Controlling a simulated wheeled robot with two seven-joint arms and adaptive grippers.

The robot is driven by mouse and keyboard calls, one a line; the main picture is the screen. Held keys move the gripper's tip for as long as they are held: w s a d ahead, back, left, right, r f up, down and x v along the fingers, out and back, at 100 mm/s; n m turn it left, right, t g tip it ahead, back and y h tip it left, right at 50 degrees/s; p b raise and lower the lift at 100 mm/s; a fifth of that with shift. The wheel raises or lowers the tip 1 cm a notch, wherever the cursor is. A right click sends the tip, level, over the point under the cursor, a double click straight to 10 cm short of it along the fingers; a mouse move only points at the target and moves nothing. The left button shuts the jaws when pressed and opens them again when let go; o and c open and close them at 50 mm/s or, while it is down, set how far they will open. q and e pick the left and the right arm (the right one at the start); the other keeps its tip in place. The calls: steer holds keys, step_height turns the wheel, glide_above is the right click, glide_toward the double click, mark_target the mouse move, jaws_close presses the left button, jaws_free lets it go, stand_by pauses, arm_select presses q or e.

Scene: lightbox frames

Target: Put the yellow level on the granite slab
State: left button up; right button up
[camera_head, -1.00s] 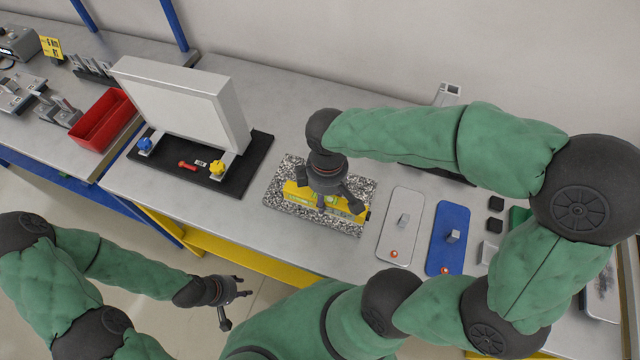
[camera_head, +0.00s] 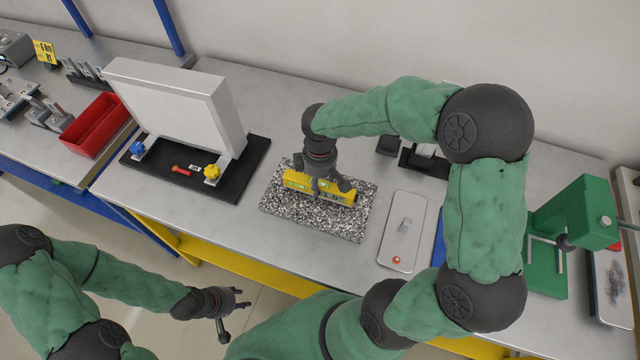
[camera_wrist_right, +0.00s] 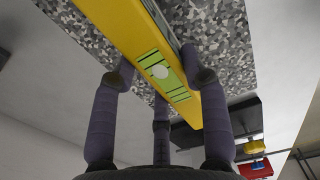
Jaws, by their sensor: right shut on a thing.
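The yellow level (camera_head: 338,194) is a long yellow bar with a green vial. It is at the granite slab (camera_head: 310,219), a speckled grey plate on the bench, over its back half in the head view. My right gripper (camera_head: 319,184) is shut on the level from above. In the right wrist view the fingers (camera_wrist_right: 160,85) are around the level (camera_wrist_right: 125,35), with the slab (camera_wrist_right: 225,45) behind it. I cannot tell whether the level touches the slab. My left gripper (camera_head: 232,303) hangs over the floor in front of the bench, away from the level; its fingers look spread.
A black base with a grey upright panel (camera_head: 170,105) stands left of the slab. A red bin (camera_head: 95,125) is further left. A grey plate with a small block (camera_head: 402,240) lies right of the slab. A green press (camera_head: 570,240) stands at the far right.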

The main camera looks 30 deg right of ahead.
mark_target(320, 181)
steer(key=shift+f, duration=0.6)
steer(key=shift+f, duration=0.1)
steer(key=o, duration=1.4)
steer(key=shift+f, duration=0.1)
step_height(320, 181, up, 12)
steer(key=p, duration=0.3)
steer(key=shift+r, duration=0.2)
